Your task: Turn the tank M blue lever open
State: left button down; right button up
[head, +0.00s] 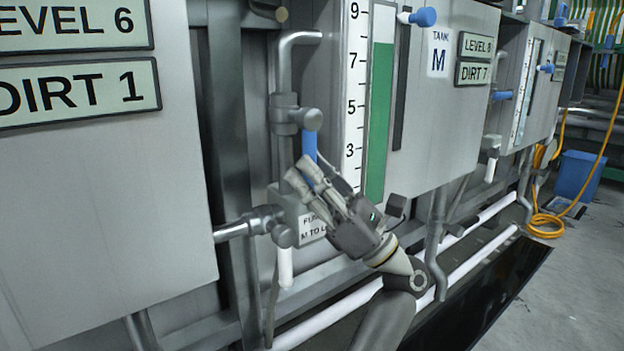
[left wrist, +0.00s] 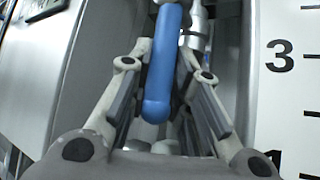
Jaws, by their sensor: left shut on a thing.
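The tank M blue lever (head: 309,146) hangs straight down from a grey valve (head: 290,118) on the pipe left of the level gauge. My left gripper (head: 303,174) reaches up to it from the lower right. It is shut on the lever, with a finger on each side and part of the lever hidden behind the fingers. In the left wrist view the lever (left wrist: 162,65) runs between the two fingers (left wrist: 166,55). The tank M label (head: 438,52) is right of the gauge. My right gripper is not in view.
The gauge (head: 381,120) with green fill is close beside my left gripper. A second grey valve (head: 283,236) and a small sign (head: 312,228) sit just below it. Pipes run along the tank bottoms. A yellow hose (head: 545,225) and a blue bin (head: 580,174) are at the far right.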

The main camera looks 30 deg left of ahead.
pick_arm(q)
jog(key=shift+t, duration=0.3)
jog(key=c, duration=1.3)
grip_release()
jog(key=shift+d+f, duration=0.1)
jog(key=v, duration=0.7)
jog(key=shift+w+d+f, duration=0.1)
jog(key=shift+w+f, duration=0.05)
